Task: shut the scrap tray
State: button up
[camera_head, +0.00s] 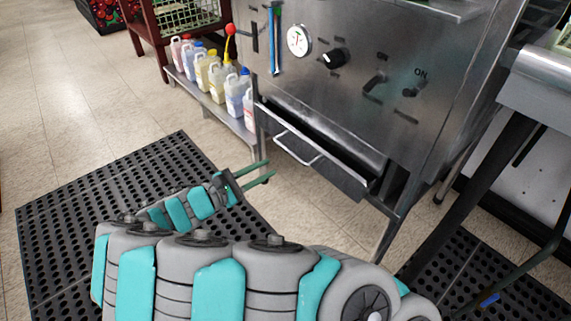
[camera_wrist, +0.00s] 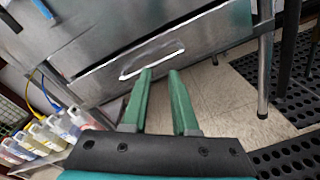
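The scrap tray (camera_head: 345,180) is a steel drawer low on the front of the dish machine (camera_head: 375,75). It stands pulled partly out, with its dark inside showing above its front panel. A pale bar handle (camera_head: 297,152) is on the front; the handle also shows in the wrist view (camera_wrist: 150,58). My gripper (camera_head: 270,169) is to the left of the tray front in the head view, with two green fingers apart and nothing between them. In the wrist view, my fingertips (camera_wrist: 161,72) point at the tray front (camera_wrist: 105,82), just below the handle. Whether they touch it is unclear.
Several coloured bottles (camera_head: 213,78) stand on a low shelf (camera_head: 212,103) left of the machine. Black perforated mats (camera_head: 75,205) lie on the tiled floor. A machine leg (camera_head: 385,235) stands right of the tray.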

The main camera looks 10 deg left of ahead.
aim_at(291, 153)
jog(key=shift+w+d+f+m+g+y+b, duration=0.2)
jog(key=shift+w+d+f+m+b, duration=0.2)
jog(key=shift+w+d+m+b, duration=1)
jog(key=shift+w+d+f+m+g+y+b, duration=0.15)
jog(key=shift+w+d+f+m+b, duration=0.3)
jog(key=shift+w+m, duration=1.75)
jog(key=shift+w+d+f+m+g+y+b, duration=0.1)
jog(key=shift+w+d+f+m+y+b, duration=0.2)
jog(key=shift+w+d+m+b, duration=1.45)
jog(key=shift+s+a+m+p, duration=0.4)
jog(key=shift+a+m+p, duration=0.05)
jog(key=shift+a+p, duration=0.2)
jog(key=shift+c, duration=0.4)
grip_shut()
